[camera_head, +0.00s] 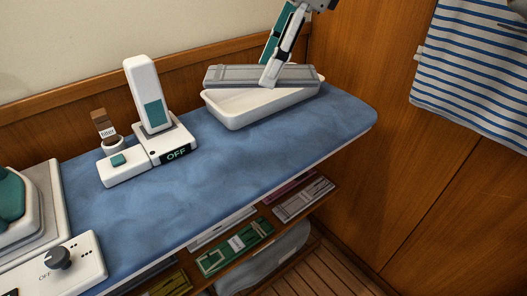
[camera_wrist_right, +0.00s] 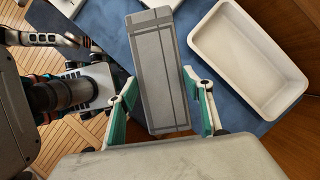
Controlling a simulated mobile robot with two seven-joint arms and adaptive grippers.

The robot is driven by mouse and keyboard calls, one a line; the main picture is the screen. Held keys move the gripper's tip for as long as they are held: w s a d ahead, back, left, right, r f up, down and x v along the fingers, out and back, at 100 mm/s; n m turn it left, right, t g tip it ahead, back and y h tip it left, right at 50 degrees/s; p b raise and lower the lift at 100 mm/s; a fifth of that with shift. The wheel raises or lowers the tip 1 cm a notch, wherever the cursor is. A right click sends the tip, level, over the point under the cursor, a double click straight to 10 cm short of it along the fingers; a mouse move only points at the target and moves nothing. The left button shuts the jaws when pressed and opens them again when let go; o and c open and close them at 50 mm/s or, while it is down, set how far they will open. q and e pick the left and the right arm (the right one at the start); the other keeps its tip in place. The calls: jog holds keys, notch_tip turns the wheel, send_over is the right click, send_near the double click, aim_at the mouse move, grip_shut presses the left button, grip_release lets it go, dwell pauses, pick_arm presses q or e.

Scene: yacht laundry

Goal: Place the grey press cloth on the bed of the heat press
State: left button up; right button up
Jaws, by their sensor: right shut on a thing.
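The grey press cloth (camera_head: 232,75) is a flat, stiff-looking strip. My right gripper (camera_head: 272,78) is shut on it, above the white tray in the head view. In the right wrist view the cloth (camera_wrist_right: 160,75) lies between the two teal-lined fingers of the right gripper (camera_wrist_right: 163,112). A white machine (camera_head: 52,262) with a dark dial marked OFF, grey layers and a teal part is cut off at the left edge; it looks like the heat press, but I cannot be sure. My left gripper does not show in the head view.
A white empty-looking tray (camera_head: 240,114) stands at the back right of the blue worktop (camera_head: 230,170). A white device (camera_head: 148,92) with an OFF display stands at the back, beside a small cup. Shelves with packets (camera_head: 235,248) are below. The middle of the worktop is clear.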

jog(key=shift+w+a+r+m+t, duration=0.15)
jog(key=shift+a+r+m, duration=0.1)
jog(key=shift+a+m, duration=0.15)
jog(key=shift+s+a+r+m+t, duration=0.1)
jog(key=shift+a+r+m+t, duration=0.15)
jog(key=shift+a, duration=0.25)
jog(key=shift+a+f+b, duration=0.1)
jog(key=shift+f+b, duration=0.15)
jog(key=shift+b, duration=0.05)
jog(key=b, duration=0.3)
send_over(255, 155)
jog(key=d, duration=0.1)
jog(key=f, duration=1.4)
jog(key=shift+d+f, duration=0.1)
jog(key=shift+d, duration=0.1)
jog(key=shift+f, duration=0.45)
notch_tip(255, 155, down, 4)
jog(key=shift+f+b, duration=0.1)
jog(key=shift+b, duration=0.2)
jog(key=shift+f, duration=0.1)
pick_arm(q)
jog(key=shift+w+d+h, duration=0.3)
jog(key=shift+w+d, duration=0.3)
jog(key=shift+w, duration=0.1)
